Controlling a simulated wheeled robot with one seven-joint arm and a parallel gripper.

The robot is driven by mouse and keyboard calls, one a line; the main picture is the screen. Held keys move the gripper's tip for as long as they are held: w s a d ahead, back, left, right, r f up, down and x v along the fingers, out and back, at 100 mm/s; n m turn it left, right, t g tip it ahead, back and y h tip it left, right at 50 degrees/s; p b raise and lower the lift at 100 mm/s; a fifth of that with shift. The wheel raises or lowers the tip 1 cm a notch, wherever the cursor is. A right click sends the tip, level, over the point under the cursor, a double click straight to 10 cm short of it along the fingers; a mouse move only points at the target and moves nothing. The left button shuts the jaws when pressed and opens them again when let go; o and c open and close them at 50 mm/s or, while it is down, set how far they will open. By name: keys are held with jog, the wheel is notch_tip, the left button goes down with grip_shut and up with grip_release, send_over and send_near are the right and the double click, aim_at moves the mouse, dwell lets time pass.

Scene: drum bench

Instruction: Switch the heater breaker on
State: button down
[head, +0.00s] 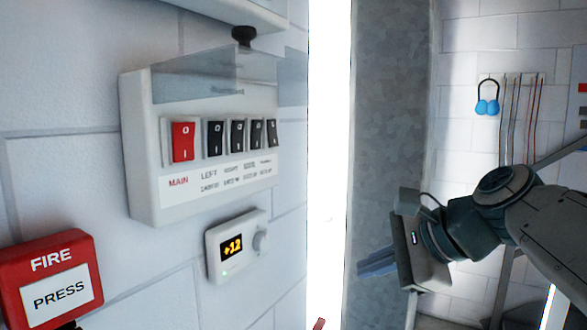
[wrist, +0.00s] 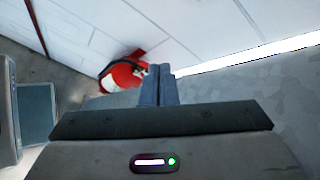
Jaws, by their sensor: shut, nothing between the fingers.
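The breaker panel (head: 200,150) is a white box on the wall in the head view. It has a red MAIN rocker (head: 182,142) at left and several black rockers (head: 238,135) to its right. The small labels under the black rockers are too blurred to tell which is the heater. A clear raised cover (head: 195,75) juts out above the rockers. My gripper (head: 372,264) is at the lower right, well apart from the panel, with its fingers together and pointing left. In the wrist view its fingers (wrist: 159,86) are shut and empty; the panel does not show there.
A thermostat (head: 237,246) reading +12 is below the panel. A red FIRE button box (head: 52,280) is at lower left. A red fire extinguisher (wrist: 122,75) shows in the wrist view. A grey column (head: 388,120) stands behind my gripper.

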aim_at(274, 143)
jog(key=r+m+y, duration=0.2)
jog(key=r, duration=0.4)
jog(key=w+r+m+t+y+b, duration=0.1)
jog(key=r+m+y, duration=0.1)
jog(key=r, duration=0.4)
jog(key=w+r+m+y+b, duration=0.1)
jog(key=r+m+y, duration=0.1)
jog(key=r+m, duration=0.2)
jog(key=shift+a+r+y, duration=0.15)
jog(key=shift+a+r, duration=0.05)
jog(key=shift+r, duration=0.6)
jog(key=shift+a+r+y, duration=0.15)
jog(key=shift+r, duration=0.6)
jog(key=p+x, duration=0.1)
jog(key=x, duration=1.3)
jog(key=shift+w+r+p, duration=0.1)
jog(key=shift+w+p, duration=0.05)
jog(key=shift+p, duration=0.15)
